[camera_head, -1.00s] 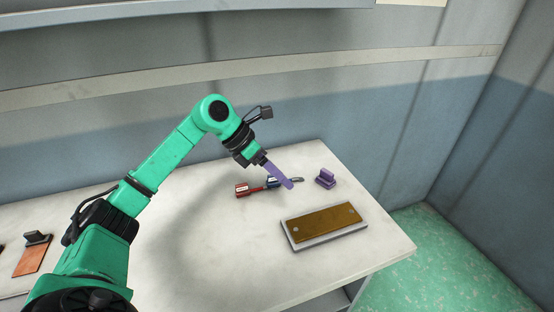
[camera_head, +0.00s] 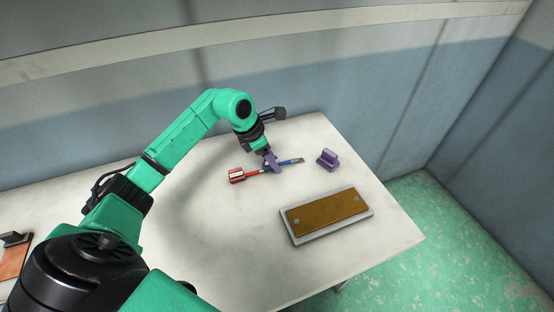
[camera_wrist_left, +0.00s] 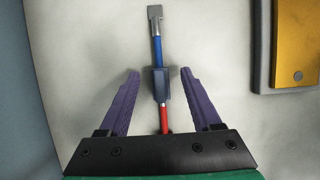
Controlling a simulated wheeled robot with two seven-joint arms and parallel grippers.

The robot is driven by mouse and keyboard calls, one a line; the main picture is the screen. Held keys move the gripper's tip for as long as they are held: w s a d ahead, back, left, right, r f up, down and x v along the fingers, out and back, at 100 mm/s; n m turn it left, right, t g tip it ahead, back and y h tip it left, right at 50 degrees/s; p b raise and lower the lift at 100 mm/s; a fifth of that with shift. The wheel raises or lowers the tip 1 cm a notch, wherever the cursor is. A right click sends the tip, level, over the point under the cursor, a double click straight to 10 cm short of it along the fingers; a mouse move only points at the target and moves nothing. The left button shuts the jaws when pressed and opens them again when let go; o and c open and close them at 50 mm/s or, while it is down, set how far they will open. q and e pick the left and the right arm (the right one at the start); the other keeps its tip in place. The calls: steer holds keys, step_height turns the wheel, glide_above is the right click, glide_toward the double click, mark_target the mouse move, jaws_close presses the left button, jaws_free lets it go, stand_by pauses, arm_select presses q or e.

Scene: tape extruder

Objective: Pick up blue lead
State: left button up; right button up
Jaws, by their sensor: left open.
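The blue lead (camera_head: 289,162) lies on the table near its back edge; it is a thin rod with a grey metal tip. In the left wrist view the blue lead (camera_wrist_left: 157,50) points up the picture and meets a dark blue block (camera_wrist_left: 159,84). My left gripper (camera_head: 271,161) is low over the table at the lead. In the left wrist view its purple fingers (camera_wrist_left: 159,74) are open, one on each side of the dark blue block, with gaps on both sides. My right gripper is not in view.
A red rod (camera_wrist_left: 164,120) lines up with the blue lead, and a red block (camera_head: 236,175) lies at its left end. A purple block (camera_head: 327,158) stands to the right. A brown-topped grey plate (camera_head: 328,214) lies in front. The wall is close behind.

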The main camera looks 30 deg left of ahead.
arm_select(q)
steer(key=shift+x, duration=0.95)
steer(key=shift+r, duration=0.1)
jaws_close()
steer(key=shift+r, duration=0.1)
step_height(320, 180, up, 20)
